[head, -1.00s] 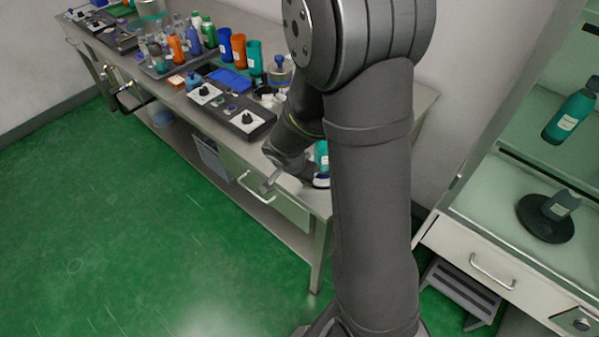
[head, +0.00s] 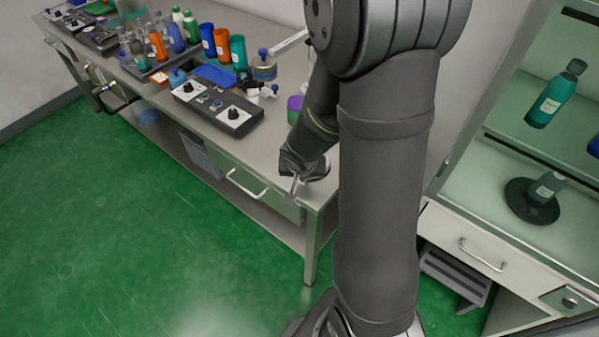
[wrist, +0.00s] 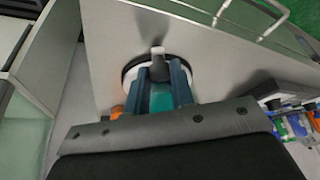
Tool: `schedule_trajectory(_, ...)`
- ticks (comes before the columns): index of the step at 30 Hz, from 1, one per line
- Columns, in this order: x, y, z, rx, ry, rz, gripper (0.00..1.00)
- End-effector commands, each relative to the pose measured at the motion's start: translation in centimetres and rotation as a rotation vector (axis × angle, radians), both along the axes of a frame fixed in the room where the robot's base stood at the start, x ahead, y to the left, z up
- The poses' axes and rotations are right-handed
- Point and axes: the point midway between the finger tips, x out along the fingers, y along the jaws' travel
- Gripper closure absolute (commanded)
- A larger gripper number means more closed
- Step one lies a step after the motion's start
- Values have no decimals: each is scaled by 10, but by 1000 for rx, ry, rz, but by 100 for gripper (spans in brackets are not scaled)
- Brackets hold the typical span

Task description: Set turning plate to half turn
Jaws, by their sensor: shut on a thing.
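The turning plate is a round white disc with a dark rim, on the near right corner of the steel bench. It shows in the wrist view (wrist: 131,74) and is mostly hidden by my arm in the head view. My gripper (wrist: 159,68) is over the plate, its two blue-grey fingers closed about a dark grey piece with a pale tip at the plate's front side. A teal bottle (wrist: 160,97) shows between the fingers, nearer the camera. I cannot tell whether the fingers touch it. The plate's angle cannot be read.
A dark control box with two knobs (head: 218,108) lies left along the bench. A purple-and-green container (head: 295,108) stands behind my arm. Several bottles (head: 175,38) stand farther left. A cabinet on the right holds a black disc (head: 517,201). The green floor in front is clear.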

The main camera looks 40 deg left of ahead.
Motion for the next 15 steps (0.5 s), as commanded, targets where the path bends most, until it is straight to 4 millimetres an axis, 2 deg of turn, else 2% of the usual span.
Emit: schedule_trajectory(15,3,-5,1,3,-1,82,100)
